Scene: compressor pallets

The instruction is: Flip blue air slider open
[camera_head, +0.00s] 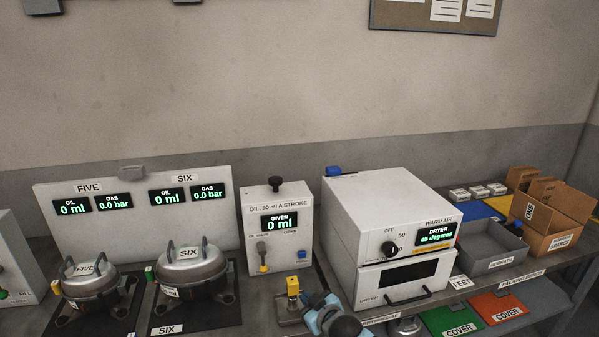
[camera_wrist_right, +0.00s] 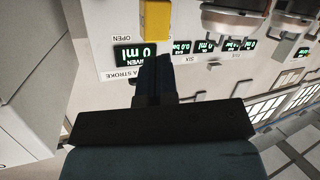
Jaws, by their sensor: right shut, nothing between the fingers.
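A small blue part (camera_head: 301,254) sits low on the front of the white oil unit (camera_head: 262,222), at the right. Another blue part (camera_head: 333,171) sits at the top left edge of the white dryer (camera_head: 385,215). I cannot tell which is the air slider, or how it is set. My right gripper (camera_head: 309,298) is low in front of the oil unit, right of a yellow block (camera_head: 292,286) on a small stand. In the right wrist view, my dark fingers (camera_wrist_right: 157,60) are shut and empty, just short of the yellow block (camera_wrist_right: 156,20). My left gripper is out of view.
Two metal compressors (camera_head: 90,287) (camera_head: 190,270) stand on black pads at left. The dryer closely bounds the space to the right. A grey tray (camera_head: 492,257) and cardboard boxes (camera_head: 550,222) stand farther right. Green and red cover panels lie below at right.

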